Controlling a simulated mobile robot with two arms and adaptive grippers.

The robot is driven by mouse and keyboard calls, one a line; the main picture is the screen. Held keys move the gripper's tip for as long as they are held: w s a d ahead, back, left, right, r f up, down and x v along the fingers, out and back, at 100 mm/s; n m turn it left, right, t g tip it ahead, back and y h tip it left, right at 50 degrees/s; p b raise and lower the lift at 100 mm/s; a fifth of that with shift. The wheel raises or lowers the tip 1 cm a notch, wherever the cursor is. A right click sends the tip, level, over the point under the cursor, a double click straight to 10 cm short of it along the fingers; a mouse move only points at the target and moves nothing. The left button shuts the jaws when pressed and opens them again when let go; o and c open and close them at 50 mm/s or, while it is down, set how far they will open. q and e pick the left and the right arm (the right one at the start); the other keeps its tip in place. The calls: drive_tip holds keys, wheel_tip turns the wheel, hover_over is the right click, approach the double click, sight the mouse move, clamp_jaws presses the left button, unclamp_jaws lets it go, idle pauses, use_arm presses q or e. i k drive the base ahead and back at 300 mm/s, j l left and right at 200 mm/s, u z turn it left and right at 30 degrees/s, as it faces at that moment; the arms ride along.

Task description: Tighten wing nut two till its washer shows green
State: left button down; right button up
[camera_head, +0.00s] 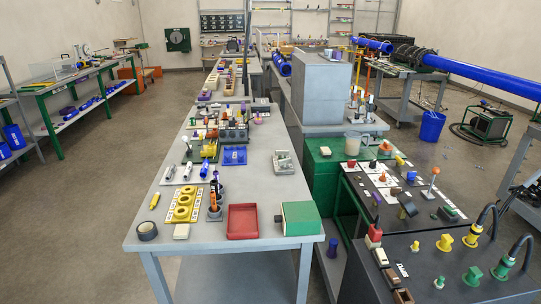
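I cannot make out wing nut two or its washer for certain at this size, and no green washer can be told apart. A blue pipe (490,79) runs through dark clamp gear (412,56) on a grey cart (407,76) at the back right. A black control panel (455,262) at the lower right carries yellow and green knob-like parts, including a yellow one (473,236) and a green one (472,276). Neither of my grippers is in view.
A green-legged bench (57,106) stands at the left. The floor (95,200) between them is clear. A blue bucket (432,127) sits near the cart.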

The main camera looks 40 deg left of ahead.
sight(283, 163)
drive_tip(key=u, duration=1.1)
drive_tip(key=i, duration=0.1)
